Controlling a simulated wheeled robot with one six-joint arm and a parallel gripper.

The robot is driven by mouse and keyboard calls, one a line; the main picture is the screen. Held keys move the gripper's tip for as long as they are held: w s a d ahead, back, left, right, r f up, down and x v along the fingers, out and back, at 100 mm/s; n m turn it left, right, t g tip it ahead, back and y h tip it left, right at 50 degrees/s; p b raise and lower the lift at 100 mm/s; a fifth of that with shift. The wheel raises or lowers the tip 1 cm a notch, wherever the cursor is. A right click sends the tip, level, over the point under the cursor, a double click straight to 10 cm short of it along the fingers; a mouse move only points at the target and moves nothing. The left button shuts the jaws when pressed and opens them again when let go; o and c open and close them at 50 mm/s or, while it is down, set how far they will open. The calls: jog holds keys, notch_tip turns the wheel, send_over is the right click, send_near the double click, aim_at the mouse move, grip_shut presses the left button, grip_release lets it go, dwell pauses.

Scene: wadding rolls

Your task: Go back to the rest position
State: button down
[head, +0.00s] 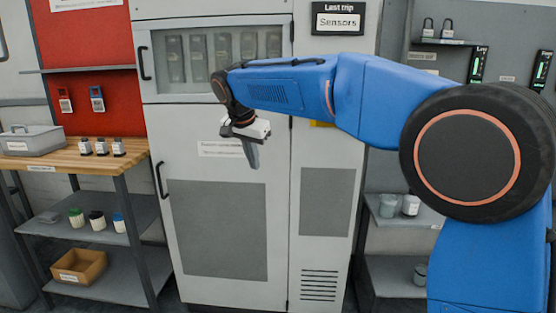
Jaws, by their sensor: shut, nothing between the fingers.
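My gripper (252,156) hangs at the end of my blue arm, pointing down, in front of the tall grey cabinet (215,230). Its fingers are together and I see nothing held between them. The arm reaches from the right side of the view toward the left, at about the height of the cabinet's upper window. It covers part of the cabinet's front and of the shelves on the right.
A wooden-topped bench (70,160) at the left bears a grey box (33,142) and several small containers. Its lower shelves hold jars and a cardboard box (80,266). The cabinet's upper window (222,55) shows several canisters. Shelves at the right hold padlocks (447,29) and jars (411,205).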

jog(key=s+d+f+n, duration=0.2)
jog(key=s+d, duration=0.7)
jog(key=d, duration=0.4)
jog(key=s+d+f+n, duration=0.1)
jog(key=s+d, duration=0.7)
jog(key=d, duration=0.5)
jog(key=s+d+f+n, duration=0.1)
jog(key=s+d+f, duration=0.2)
jog(key=s+f, duration=0.2)
jog(key=s+d+f+n+y, duration=0.1)
jog(key=s+d+f, duration=0.3)
jog(key=s, duration=0.5)
jog(key=s+d+f+n, duration=0.1)
jog(key=s+d+f, duration=0.2)
jog(key=s+f, duration=0.4)
jog(key=shift+s+d, duration=0.15)
jog(key=shift+s, duration=0.45)
